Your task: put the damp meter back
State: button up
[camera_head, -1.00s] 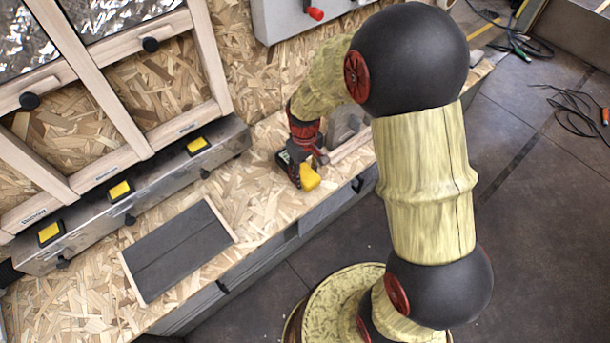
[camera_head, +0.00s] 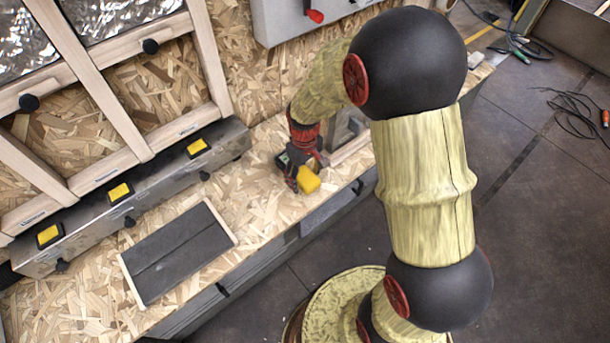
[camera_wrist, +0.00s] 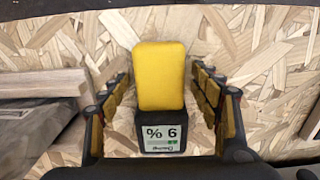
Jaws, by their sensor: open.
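The damp meter (camera_wrist: 160,75) has a yellow body and a black end with a small display. It is on the chipboard bench, close to the front edge, and in the head view its yellow part (camera_head: 308,180) shows beside my gripper (camera_head: 307,174). In the wrist view my gripper (camera_wrist: 165,105) is open, with one finger on each side of the meter. A gap shows between the meter and each finger. The meter's underside is hidden.
A dark grey panel with wooden end strips (camera_head: 180,250) lies on the bench at left. A metal rail (camera_head: 150,190) with several yellow-faced black parts runs behind it. A wood-edged grey tray (camera_wrist: 40,110) is beside my gripper. Bare chipboard lies between.

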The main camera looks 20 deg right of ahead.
aim_at(305, 176)
notch_tip(305, 176, up, 13)
jog(key=p, duration=0.4)
jog(key=s+a+r+m+t, duration=0.1)
jog(key=s+r+m+t, duration=0.2)
jog(key=s+r, duration=1.6)
jog(key=t, duration=0.2)
jog(key=shift+r+m+t, duration=0.3)
jog(key=shift+a, duration=0.15)
